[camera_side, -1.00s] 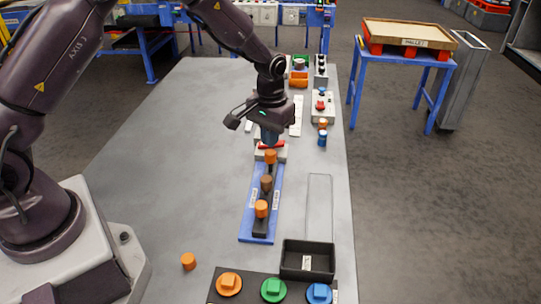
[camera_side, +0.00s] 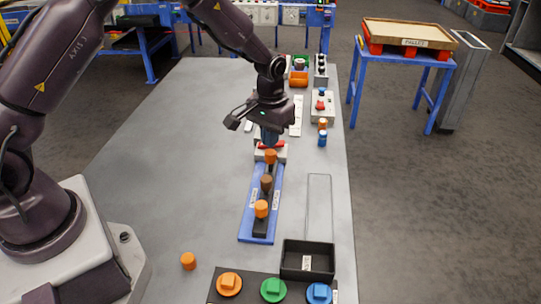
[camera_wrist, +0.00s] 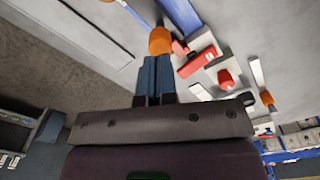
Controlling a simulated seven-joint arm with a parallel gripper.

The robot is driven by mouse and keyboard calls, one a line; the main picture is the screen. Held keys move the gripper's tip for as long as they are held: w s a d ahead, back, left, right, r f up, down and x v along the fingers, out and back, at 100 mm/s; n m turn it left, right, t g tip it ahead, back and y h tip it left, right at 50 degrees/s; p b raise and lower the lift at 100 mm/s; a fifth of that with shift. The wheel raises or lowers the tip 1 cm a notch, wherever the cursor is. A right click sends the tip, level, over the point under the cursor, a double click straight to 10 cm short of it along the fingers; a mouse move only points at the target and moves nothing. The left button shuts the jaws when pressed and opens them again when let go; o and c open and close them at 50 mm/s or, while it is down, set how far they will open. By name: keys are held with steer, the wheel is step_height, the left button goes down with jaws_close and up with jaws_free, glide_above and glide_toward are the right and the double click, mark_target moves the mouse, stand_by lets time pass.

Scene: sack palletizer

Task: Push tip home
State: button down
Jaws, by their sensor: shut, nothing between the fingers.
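My gripper (camera_side: 269,139) is shut and points down above the far end of a blue board (camera_side: 248,226). An orange tip (camera_side: 270,157) stands at that end of the board, just under my fingers. In the wrist view the orange tip (camera_wrist: 160,41) is at the ends of my closed fingers (camera_wrist: 158,60); I cannot tell whether they touch it. A brown cylinder (camera_side: 266,183) and another orange cylinder (camera_side: 261,208) stand in line on the board's dark strip, nearer the camera.
A grey block with a red part (camera_side: 271,144) is close behind the tip. A loose orange cylinder (camera_side: 188,261) is on the table at the front left. A black tray (camera_side: 291,272) and several coloured buttons (camera_side: 273,290) are in front. The table's left middle is clear.

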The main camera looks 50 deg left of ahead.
mark_target(270, 152)
steer(key=shift+f, duration=1.8)
steer(key=shift+r, duration=3.55)
steer(key=s+r+m+t, duration=0.1)
steer(key=s+r+t, duration=0.1)
steer(key=s+r, duration=0.8)
steer(key=s+d+r+m+t, duration=0.1)
steer(key=s+r+m+t, duration=0.1)
steer(key=s+r, duration=0.8)
steer(key=s+t, duration=0.1)
steer(key=s, duration=0.4)
steer(key=shift+s+d+r+t, duration=0.2)
steer(key=shift+s+t, duration=0.1)
